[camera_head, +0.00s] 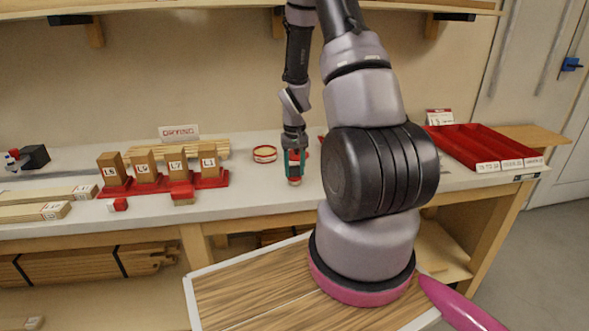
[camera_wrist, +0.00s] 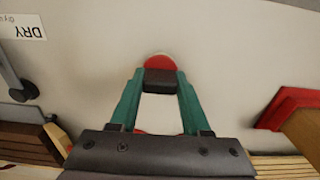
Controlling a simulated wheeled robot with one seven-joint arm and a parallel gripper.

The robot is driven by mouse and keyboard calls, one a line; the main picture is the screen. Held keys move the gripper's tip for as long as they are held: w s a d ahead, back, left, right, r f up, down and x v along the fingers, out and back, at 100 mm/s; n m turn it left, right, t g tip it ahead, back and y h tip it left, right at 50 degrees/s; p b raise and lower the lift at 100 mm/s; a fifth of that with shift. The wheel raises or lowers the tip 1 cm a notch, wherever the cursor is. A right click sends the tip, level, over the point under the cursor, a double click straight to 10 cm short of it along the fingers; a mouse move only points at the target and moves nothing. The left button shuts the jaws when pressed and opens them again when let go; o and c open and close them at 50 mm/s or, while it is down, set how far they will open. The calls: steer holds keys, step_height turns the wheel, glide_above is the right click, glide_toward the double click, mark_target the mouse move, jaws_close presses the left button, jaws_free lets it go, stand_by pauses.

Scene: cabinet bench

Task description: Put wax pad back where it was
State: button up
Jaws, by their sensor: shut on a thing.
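My gripper (camera_head: 294,168) has teal fingers and points down over the bench top, right of the round tin. It is shut on a small red, rounded piece, which I take for the wax pad (camera_head: 294,181). In the wrist view the red piece (camera_wrist: 159,60) shows beyond the dark fingertips (camera_wrist: 160,82), which hide part of it. The pad is at or close above the bench surface; I cannot tell whether it touches.
A round tin with a red rim (camera_head: 264,154) stands left of my gripper. Further left, labelled wooden blocks (camera_head: 144,166) stand on red holders. A red compartment tray (camera_head: 480,146) lies at the right.

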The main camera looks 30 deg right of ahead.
steer(key=o, duration=1.2)
step_height(320, 180, up, 12)
step_height(320, 180, up, 18)
steer(key=t, duration=0.4)
glide_above(294, 166)
steer(key=s+a, duration=0.7)
steer(key=s+a+r+t+y, duration=0.1)
steer(key=s+a+r, duration=0.2)
steer(key=s, duration=0.3)
steer(key=s+a+r+m+t+y, duration=0.1)
steer(key=s+a+r+t, duration=0.1)
steer(key=s+r, duration=0.3)
steer(key=shift+s+a+r, duration=0.4)
steer(key=shift+s+a, duration=0.25)
steer(key=shift+s, duration=0.25)
